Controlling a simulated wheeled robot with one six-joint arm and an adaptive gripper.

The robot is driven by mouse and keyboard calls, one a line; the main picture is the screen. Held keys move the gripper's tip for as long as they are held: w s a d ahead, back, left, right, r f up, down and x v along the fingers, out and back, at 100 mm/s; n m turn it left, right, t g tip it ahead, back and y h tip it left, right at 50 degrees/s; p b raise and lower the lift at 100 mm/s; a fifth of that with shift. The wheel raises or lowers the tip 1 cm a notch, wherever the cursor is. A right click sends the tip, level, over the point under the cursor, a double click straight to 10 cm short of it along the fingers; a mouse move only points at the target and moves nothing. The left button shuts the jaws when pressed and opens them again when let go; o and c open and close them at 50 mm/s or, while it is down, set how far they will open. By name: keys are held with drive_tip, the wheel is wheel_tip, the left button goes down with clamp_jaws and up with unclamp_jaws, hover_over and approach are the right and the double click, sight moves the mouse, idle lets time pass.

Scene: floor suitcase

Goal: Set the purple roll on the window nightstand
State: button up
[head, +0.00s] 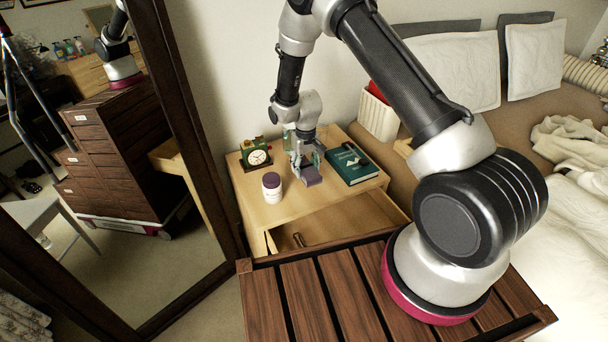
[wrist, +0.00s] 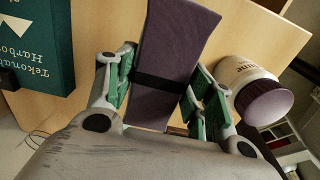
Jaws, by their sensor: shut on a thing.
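The purple roll (wrist: 172,55) is a flat, dark purple bundle with a black band around it. My gripper (wrist: 165,95) is shut on it, with green fingers on both sides. In the head view the roll (head: 311,178) is under my gripper (head: 306,165), over the light wood nightstand (head: 285,212). It is low and close to the top; I cannot tell whether it touches. The nightstand's drawer (head: 340,222) is pulled open at the front.
On the nightstand, a white bottle with a purple cap (head: 272,188) stands left of the roll, a green book (head: 351,164) lies right, and a clock (head: 257,157) stands at the back left. A mirror (head: 190,130) is left; a bed (head: 540,130) is right.

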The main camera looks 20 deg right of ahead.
drive_tip(key=shift+f, duration=2.95)
drive_tip(key=o, duration=0.9)
drive_tip(key=shift+f, duration=0.15)
